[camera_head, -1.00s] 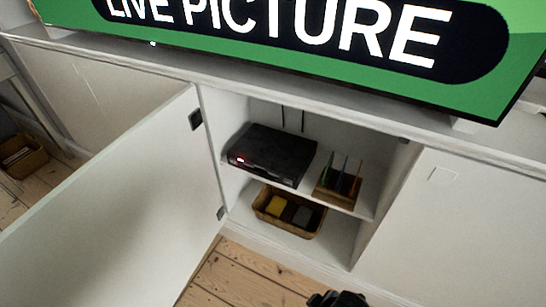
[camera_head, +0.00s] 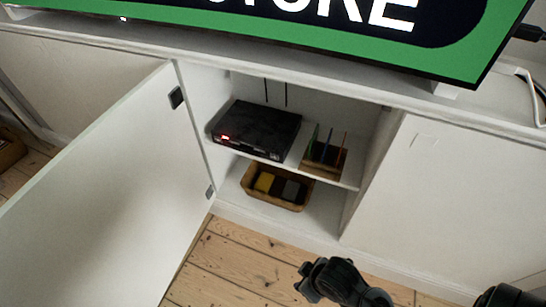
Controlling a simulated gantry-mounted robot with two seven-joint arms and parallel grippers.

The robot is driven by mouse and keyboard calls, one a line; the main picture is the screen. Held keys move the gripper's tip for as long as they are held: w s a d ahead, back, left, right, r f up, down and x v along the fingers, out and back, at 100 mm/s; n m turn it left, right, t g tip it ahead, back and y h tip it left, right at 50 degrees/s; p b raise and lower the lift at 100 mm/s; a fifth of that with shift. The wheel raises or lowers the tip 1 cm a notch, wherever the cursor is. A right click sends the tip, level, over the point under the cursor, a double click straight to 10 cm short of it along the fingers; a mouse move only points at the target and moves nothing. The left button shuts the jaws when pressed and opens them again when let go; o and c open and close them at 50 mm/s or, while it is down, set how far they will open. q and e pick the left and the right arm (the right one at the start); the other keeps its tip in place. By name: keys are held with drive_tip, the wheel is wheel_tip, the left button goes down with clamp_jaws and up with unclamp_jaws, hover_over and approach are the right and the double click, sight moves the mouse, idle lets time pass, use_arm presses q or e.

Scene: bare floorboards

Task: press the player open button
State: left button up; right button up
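The black player (camera_head: 256,131) lies flat on the upper shelf of the open white cabinet. A small red light shows at the left of its front face; the open button is too small to make out. My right gripper (camera_head: 308,279) is at the bottom of the view, low over the floor in front of the cabinet and well apart from the player. Its fingers are too dark and small to tell if they are open or shut. My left gripper is not in view.
The open cabinet door (camera_head: 115,190) stands out at the left. A wooden holder with thin upright cases (camera_head: 325,152) is right of the player. A basket (camera_head: 277,187) sits on the lower shelf. The television (camera_head: 330,35) is above. The floor (camera_head: 235,262) in front is clear.

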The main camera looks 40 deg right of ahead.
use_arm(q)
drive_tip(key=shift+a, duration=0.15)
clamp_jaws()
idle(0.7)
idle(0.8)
